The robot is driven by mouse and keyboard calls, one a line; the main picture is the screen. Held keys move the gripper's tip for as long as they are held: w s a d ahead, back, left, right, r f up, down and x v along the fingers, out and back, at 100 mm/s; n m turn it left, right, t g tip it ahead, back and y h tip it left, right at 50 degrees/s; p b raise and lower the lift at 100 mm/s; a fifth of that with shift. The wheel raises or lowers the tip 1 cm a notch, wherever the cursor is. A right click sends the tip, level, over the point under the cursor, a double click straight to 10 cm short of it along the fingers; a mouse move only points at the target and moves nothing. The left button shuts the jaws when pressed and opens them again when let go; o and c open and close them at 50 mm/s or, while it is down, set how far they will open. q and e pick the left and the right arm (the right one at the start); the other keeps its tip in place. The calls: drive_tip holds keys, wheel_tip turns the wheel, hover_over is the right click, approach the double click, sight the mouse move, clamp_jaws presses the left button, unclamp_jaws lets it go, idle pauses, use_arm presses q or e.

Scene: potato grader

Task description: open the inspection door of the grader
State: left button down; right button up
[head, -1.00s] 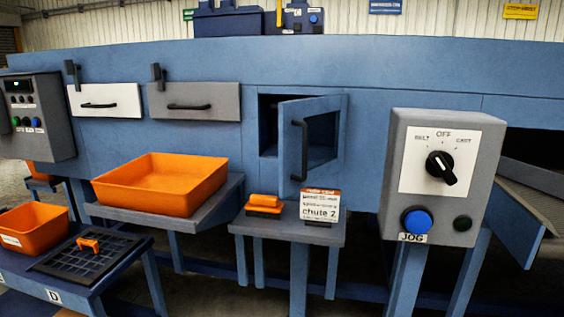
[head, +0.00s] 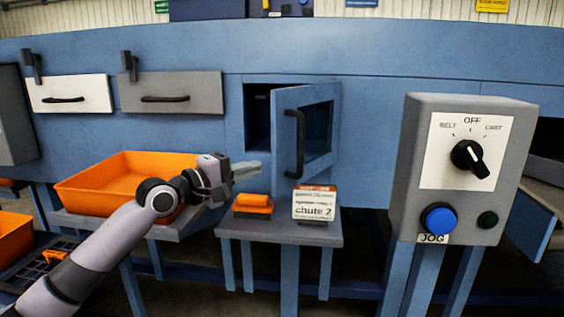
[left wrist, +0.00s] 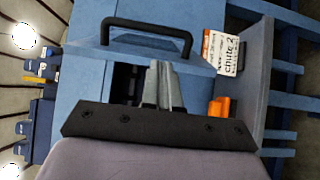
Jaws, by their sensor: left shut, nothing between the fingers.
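The inspection door (head: 317,139) is a blue framed panel on the grader's front, standing partly open. Its dark opening (head: 257,119) shows to the left of it. The door's black bar handle (head: 294,144) is upright on its left side. My left gripper (head: 256,168) is shut and empty, below and left of the handle and apart from it, in front of the opening's lower edge. In the left wrist view, the shut fingers (left wrist: 161,85) point toward the door, with the handle (left wrist: 147,24) beyond them. My right gripper is not in view.
A small shelf (head: 280,231) under the door holds an orange-handled item (head: 252,203) and a "chute 2" card (head: 314,203). An orange tray (head: 92,183) stands left, behind my left arm. A grey control box (head: 412,150) with a knob juts out at right.

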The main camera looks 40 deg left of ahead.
sight(285, 160)
use_arm(q)
drive_tip(key=shift+p+x, duration=0.8)
drive_tip(key=shift+x, duration=4.15)
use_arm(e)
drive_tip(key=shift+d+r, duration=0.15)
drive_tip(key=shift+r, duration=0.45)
use_arm(q)
drive_tip(key=shift+d, duration=0.15)
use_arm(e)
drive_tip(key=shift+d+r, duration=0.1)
